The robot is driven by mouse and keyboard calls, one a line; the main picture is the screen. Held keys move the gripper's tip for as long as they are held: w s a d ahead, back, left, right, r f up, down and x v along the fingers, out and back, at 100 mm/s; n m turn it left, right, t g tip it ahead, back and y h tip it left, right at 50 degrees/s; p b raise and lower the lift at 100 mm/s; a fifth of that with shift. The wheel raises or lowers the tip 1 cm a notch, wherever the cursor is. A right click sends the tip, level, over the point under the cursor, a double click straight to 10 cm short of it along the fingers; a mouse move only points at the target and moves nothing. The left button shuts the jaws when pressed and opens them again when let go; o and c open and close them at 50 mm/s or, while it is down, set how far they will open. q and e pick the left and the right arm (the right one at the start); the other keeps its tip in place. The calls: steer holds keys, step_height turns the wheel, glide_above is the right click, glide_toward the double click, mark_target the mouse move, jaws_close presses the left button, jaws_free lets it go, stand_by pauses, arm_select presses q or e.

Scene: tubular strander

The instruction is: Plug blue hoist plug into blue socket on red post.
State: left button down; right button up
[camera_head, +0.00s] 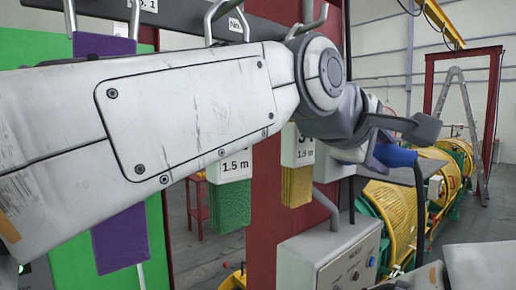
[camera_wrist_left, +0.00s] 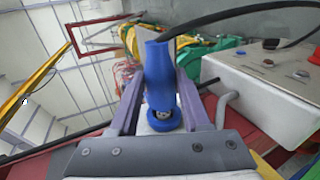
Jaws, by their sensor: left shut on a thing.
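My left gripper (camera_head: 400,150) is shut on the blue plug (camera_wrist_left: 157,72), whose body stands between the two fingers in the left wrist view. A black cable runs from the plug's top to the right. Just below the plug is a blue ring (camera_wrist_left: 165,125) with a grey, contact-like face, apparently the blue socket, at a white surface. I cannot tell whether plug and ring touch. In the head view the blue plug (camera_head: 395,157) is partly hidden by the gripper. The red post (camera_head: 265,215) is partly hidden behind my left arm.
A grey control box (camera_head: 330,255) with buttons stands below the gripper; it also shows in the left wrist view (camera_wrist_left: 262,85). Purple (camera_head: 120,240), green (camera_head: 229,205) and yellow (camera_head: 297,186) hanging pieces are near my left arm. Yellow machinery (camera_head: 395,210) and a ladder (camera_head: 465,120) are behind.

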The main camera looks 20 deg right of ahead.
arm_select(q)
steer(key=shift+w+a, duration=0.2)
steer(key=shift+w, duration=0.3)
steer(key=shift+w+a, duration=0.2)
steer(key=shift+w, duration=0.25)
stand_by(0.3)
steer(key=shift+c, duration=1.4)
jaws_free()
steer(key=shift+a, duration=0.1)
